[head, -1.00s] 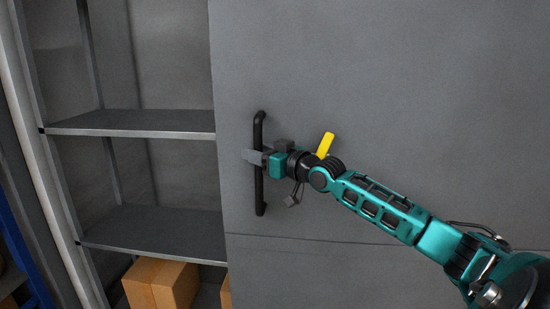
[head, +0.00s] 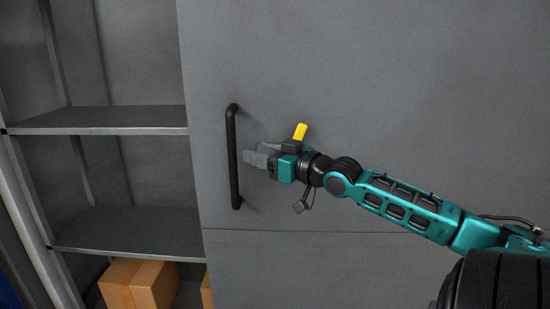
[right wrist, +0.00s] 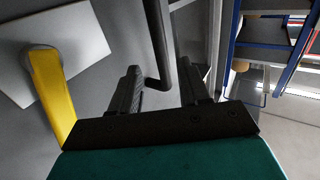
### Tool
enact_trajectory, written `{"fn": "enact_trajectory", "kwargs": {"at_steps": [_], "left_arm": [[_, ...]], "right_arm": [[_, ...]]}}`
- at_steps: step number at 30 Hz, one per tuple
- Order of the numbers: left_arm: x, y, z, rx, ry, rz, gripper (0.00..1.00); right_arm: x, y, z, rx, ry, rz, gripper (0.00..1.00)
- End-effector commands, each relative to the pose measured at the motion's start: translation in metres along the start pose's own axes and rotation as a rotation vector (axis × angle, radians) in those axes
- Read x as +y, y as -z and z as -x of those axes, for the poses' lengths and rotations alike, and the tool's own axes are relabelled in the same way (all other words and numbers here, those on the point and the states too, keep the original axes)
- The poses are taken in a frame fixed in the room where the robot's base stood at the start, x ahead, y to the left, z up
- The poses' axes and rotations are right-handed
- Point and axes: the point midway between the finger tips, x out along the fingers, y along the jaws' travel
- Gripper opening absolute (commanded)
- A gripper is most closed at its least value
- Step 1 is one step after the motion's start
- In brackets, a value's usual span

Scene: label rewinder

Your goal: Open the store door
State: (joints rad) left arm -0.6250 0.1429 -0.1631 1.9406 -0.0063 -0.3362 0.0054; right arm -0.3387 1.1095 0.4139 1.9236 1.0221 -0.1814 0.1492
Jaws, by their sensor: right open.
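The grey store door (head: 400,80) fills the middle and right of the head view. Its upright black bar handle (head: 234,155) is near the door's left edge. A yellow lever (head: 300,131) is on the door, partly hidden behind my right gripper (head: 250,154); it also shows in the right wrist view (right wrist: 52,95). My right gripper is open and empty, a little to the right of the handle and apart from it. In the right wrist view the handle (right wrist: 157,45) shows beyond the open fingertips. My left gripper is not in view.
Left of the door edge is an open shelf bay with grey shelves (head: 100,121) and cardboard boxes (head: 140,284) at the bottom. The right wrist view shows a blue-framed rack (right wrist: 262,45) to the right, with pale floor (right wrist: 290,120) in front.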

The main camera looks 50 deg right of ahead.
Motion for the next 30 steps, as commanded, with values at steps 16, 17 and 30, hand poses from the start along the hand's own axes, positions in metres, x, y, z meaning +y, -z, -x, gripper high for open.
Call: {"fn": "enact_trajectory", "kwargs": {"at_steps": [16,17,30], "left_arm": [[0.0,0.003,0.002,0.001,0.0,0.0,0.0],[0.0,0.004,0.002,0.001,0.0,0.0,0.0],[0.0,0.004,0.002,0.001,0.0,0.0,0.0]], "right_arm": [[0.0,0.0,0.034,-0.001,0.001,0.001,0.46],[0.0,0.0,0.035,-0.001,0.001,0.002,0.46],[0.0,0.0,0.036,0.0,0.0,0.001,0.46]]}}
